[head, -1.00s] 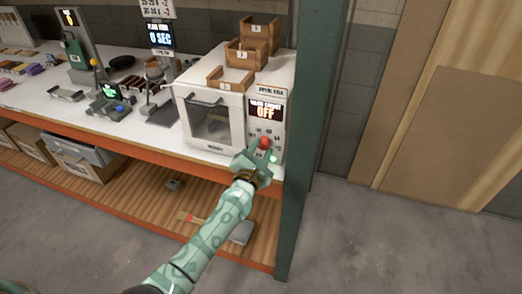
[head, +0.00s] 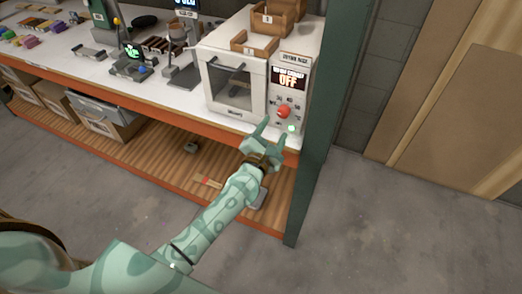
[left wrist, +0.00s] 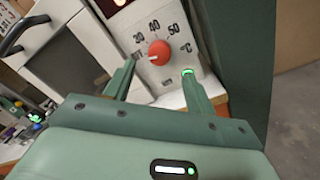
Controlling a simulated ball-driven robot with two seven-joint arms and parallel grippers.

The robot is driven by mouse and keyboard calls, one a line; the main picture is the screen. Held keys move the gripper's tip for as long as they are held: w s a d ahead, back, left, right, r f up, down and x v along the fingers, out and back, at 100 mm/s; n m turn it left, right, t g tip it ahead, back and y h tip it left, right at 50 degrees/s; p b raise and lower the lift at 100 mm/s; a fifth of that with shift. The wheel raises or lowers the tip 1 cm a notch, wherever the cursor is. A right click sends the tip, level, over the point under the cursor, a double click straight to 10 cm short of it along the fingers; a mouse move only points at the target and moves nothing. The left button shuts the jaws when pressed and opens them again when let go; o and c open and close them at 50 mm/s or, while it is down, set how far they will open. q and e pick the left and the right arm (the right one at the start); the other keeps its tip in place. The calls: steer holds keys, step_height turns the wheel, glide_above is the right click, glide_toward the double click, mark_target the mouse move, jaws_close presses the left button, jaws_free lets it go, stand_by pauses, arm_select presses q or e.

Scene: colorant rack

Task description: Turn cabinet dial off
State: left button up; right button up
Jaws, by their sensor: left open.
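The white cabinet (head: 232,84) stands at the right end of the bench with its door shut. My right gripper is not in view.
A green post (head: 314,130) stands close to the right of the cabinet. Wooden trays (head: 254,41) sit on top of it. Scales and small tools stand on the bench to the left. The floor (head: 370,230) at right is clear.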

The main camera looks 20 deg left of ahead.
arm_select(q)
steer(key=s, duration=1)
steer(key=shift+s, duration=0.35)
steer(key=shift+a+f, duration=0.1)
steer(key=shift+f, duration=0.05)
